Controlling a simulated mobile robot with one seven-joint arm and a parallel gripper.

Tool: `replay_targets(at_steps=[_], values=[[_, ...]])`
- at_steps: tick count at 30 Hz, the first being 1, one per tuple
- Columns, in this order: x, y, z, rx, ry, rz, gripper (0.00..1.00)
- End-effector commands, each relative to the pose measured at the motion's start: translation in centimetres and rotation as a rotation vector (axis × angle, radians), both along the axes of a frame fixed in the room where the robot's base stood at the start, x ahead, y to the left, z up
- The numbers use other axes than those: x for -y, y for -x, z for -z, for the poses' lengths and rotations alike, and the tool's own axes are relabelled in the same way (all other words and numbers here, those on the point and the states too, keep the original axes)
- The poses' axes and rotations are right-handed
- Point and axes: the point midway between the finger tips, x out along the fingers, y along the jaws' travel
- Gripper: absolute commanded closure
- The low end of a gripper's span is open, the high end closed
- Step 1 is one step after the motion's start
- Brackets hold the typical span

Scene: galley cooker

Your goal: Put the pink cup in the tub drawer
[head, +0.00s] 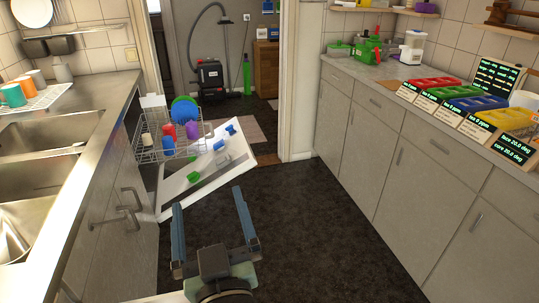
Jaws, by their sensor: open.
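A reddish-pink cup (169,130) stands in a wire rack (143,154) left of centre; it is the only thing I see close to a pink cup. A cream cup (147,140), a blue cup (168,144), a purple cup (192,129) and blue plates (184,109) share the rack. I cannot tell for sure which part is the tub drawer; the rack is pulled out above a tilted white panel. My gripper (208,198) is open and empty, low in front of the panel, apart from the cup.
The white panel (164,205) carries small blue, white and green pieces. A steel sink counter (83,120) with handled cabinets runs along the left. Grey cabinets (395,150) line the right, topped with coloured trays (432,84). Dark floor (310,220) between them is clear.

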Motion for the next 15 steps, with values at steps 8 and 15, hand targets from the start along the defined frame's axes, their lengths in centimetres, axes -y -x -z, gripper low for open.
replay_targets(at_steps=[8,15], values=[[5.9,3.1,-23.6,0.446,-0.132,0.163,0.00],[8.6,8.3,-32.2,0.647,-0.207,0.225,0.00]])
